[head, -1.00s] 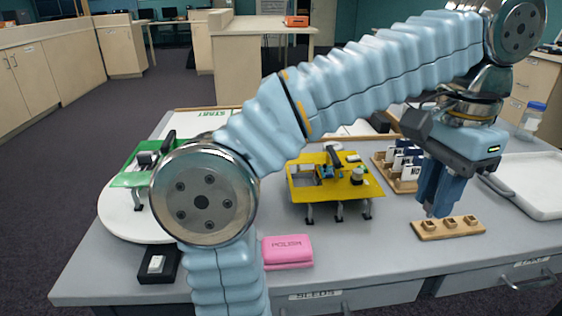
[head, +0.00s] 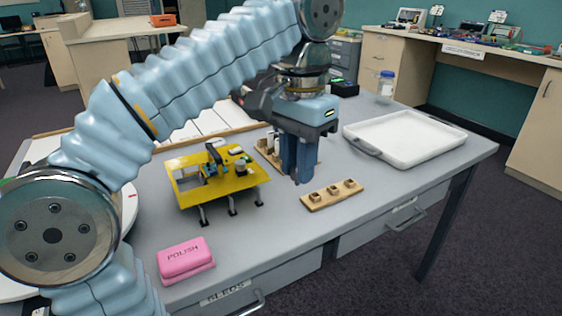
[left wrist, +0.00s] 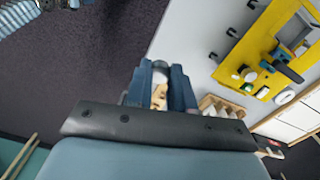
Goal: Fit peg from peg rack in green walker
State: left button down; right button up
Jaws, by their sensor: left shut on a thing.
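My left gripper (head: 297,178) is above the table, just left of and behind a small wooden rack (head: 333,195) with several square sockets. Its blue fingers point down. In the left wrist view the gripper (left wrist: 160,90) is shut on a pale wooden peg (left wrist: 158,98), mostly hidden between the fingers. The head view does not show the peg clearly. The green walker cannot be made out now; my left arm covers that side. A yellow walker (head: 245,184) stands left of the gripper and also shows in the left wrist view (left wrist: 240,50). My right gripper is not in view.
A pink POLISH block (head: 186,261) lies at the front edge. A white round board (head: 130,212) is partly behind my arm. A white tray (head: 405,138) lies at the right, with a blue-capped bottle (head: 386,84) behind it. Table is clear right of the wooden rack.

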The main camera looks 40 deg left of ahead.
pick_arm(q)
jog(key=s+a+n+p, duration=0.1)
jog(key=s+a+n, duration=0.3)
jog(key=a, duration=0.8)
jog(key=s+a+n+p, duration=0.1)
jog(key=s+a+n, duration=0.3)
jog(key=a, duration=0.7)
jog(key=s+a+r+n+p, duration=0.1)
jog(key=s+a+r+n, duration=0.3)
jog(key=s, duration=0.5)
jog(key=s+a+r+n+p, duration=0.1)
jog(key=s+a+n, duration=0.4)
jog(key=s, duration=0.4)
notch_tip(320, 180, down, 6)
jog(key=b, duration=0.3)
jog(key=shift+s, duration=0.15)
jog(key=shift+r, duration=0.15)
jog(key=shift+f+p, duration=0.2)
jog(key=shift+p, duration=0.2)
jog(key=shift+f, duration=0.5)
jog(key=shift+f, duration=0.35)
